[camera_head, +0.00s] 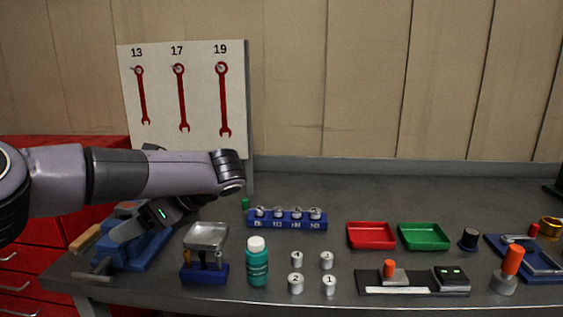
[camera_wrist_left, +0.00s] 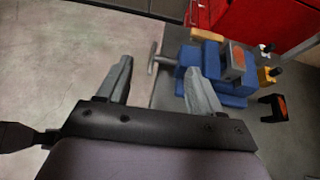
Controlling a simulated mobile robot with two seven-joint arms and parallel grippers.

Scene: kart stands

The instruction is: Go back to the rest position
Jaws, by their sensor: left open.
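My left arm comes in from the left in the head view and bends back at its joint. My left gripper (camera_head: 122,231) is above the blue vise (camera_head: 150,252) at the left end of the bench. In the left wrist view my left gripper (camera_wrist_left: 158,66) has its two grey fingers apart, with nothing between them. The blue vise (camera_wrist_left: 195,54) shows beyond the right finger, which hides part of it. I cannot tell the exact gap between fingers and vise. My right gripper is not in view.
A wrench board (camera_head: 190,100) stands behind my arm. A scale-like stand (camera_head: 206,237), a green bottle (camera_head: 257,262), a blue rack (camera_head: 287,224) and several small weights stand to the right. Red (camera_head: 371,236) and green (camera_head: 423,237) trays lie farther right. Red drawers (camera_head: 25,282) are at left.

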